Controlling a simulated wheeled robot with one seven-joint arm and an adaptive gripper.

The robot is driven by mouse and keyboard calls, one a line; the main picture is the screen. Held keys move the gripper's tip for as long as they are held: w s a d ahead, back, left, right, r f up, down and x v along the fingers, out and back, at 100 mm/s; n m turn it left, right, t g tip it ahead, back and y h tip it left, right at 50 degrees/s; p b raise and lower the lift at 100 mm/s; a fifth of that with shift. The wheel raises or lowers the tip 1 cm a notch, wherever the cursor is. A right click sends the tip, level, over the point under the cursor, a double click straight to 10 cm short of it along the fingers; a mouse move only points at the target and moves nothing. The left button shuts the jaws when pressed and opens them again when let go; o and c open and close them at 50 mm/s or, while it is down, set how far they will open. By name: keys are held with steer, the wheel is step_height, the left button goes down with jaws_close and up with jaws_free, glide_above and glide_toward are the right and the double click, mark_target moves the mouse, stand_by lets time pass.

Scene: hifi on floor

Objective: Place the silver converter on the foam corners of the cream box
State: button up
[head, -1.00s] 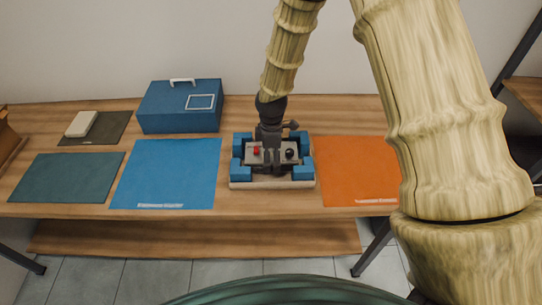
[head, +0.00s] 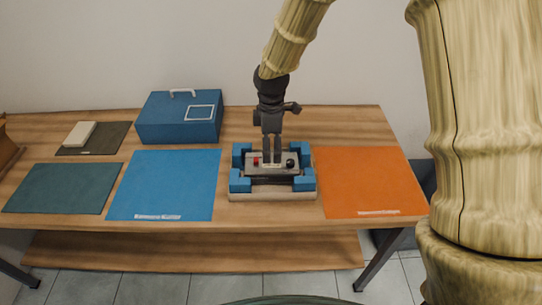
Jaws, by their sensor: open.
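The silver converter (head: 271,170), a small grey box with a red knob on its left and a black knob on its right, lies within the cream box (head: 272,197). Blue foam corners (head: 241,181) stand at the corners of the box, and the converter sits between them, appearing level. Whether it bears on all the foam is hard to tell. My gripper (head: 271,162) points straight down above the converter's middle, its fingers open. The fingertips are at or just above the converter's top and hide part of its back; contact cannot be told.
An orange mat (head: 370,182) lies right of the box and a blue mat (head: 166,184) left. Further left are a teal mat (head: 62,188) and a dark mat (head: 112,139) bearing a cream block (head: 80,134). A blue case (head: 179,119) stands at the back.

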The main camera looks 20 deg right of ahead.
steer(key=shift+r, duration=1.35)
